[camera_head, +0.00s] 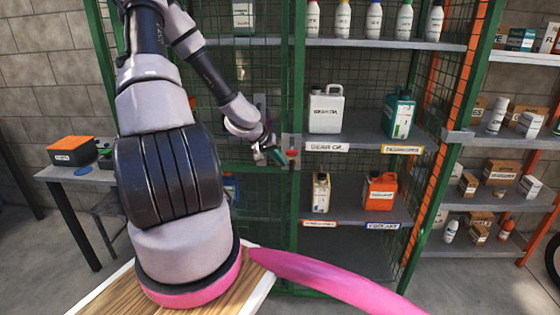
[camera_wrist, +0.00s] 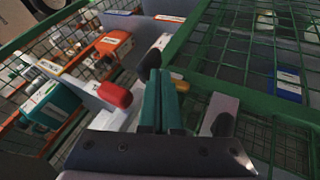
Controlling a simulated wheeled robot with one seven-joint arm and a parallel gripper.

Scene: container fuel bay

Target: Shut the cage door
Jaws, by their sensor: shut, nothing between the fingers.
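The cage has a green frame (camera_head: 297,55) with wire mesh. Its left mesh panel (camera_head: 268,75) stands in front of the shelves; the bay right of the middle upright is uncovered. I cannot tell whether that panel is flush with the frame. A grey latch plate with a red knob (camera_head: 291,153) is at the middle upright. My gripper (camera_head: 278,156) is just left of it, fingers shut and empty. In the wrist view, the teal fingertips (camera_wrist: 162,75) are between the red knob (camera_wrist: 115,95) on the left and a green mesh frame (camera_wrist: 250,97) on the right. Contact is unclear.
Shelves inside the cage hold a white jug (camera_head: 326,110), a teal jug (camera_head: 398,115), an orange can (camera_head: 380,190) and several bottles. A shelf rack with boxes (camera_head: 533,122) stands at right. A side table (camera_head: 62,174) with an orange box stands at left.

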